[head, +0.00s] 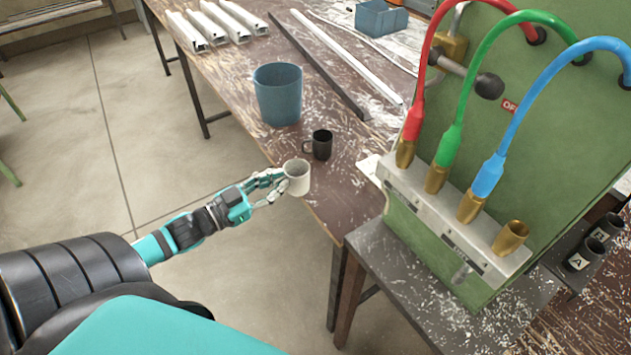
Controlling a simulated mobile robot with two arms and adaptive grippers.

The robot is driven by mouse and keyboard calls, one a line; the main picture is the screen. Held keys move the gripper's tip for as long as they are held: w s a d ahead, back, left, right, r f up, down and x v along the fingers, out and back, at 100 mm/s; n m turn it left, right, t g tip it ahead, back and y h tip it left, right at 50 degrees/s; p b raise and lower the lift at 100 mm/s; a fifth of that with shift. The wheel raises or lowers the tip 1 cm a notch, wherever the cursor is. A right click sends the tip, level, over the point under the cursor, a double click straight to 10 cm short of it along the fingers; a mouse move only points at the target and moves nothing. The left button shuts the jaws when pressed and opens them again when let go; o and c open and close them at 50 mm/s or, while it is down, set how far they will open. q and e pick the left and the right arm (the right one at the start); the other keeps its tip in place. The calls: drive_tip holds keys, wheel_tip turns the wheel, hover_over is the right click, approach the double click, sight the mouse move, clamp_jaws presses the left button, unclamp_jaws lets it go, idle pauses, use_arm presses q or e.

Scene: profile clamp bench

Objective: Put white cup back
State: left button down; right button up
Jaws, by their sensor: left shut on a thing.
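The white cup (298,178) is at the left edge of the worn brown bench (330,198), upright or nearly so. My left gripper (277,187) reaches in from the left and is shut on the cup's left side. I cannot tell whether the cup's base touches the bench or is a little above it. A black mug (322,145) stands on the bench just behind the white cup, its handle to the left. My right gripper is not in view.
A blue bucket (278,95) stands behind the mugs. White profiles (215,25) and long strips (345,57) lie farther back, near a blue box (380,17). A green panel with red, green and blue hoses (455,150) blocks the right.

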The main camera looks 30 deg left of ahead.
use_arm(q)
drive_tip(key=x, duration=0.6)
drive_tip(key=d+f+x, duration=0.1)
drive_tip(key=x, duration=0.2)
drive_tip(key=shift+s+d+p, duration=0.1)
drive_tip(key=shift+p, duration=0.25)
drive_tip(key=shift+f, duration=1.8)
drive_tip(key=shift+f, duration=0.1)
drive_tip(key=c, duration=1.4)
unclamp_jaws()
drive_tip(key=shift+c, duration=0.2)
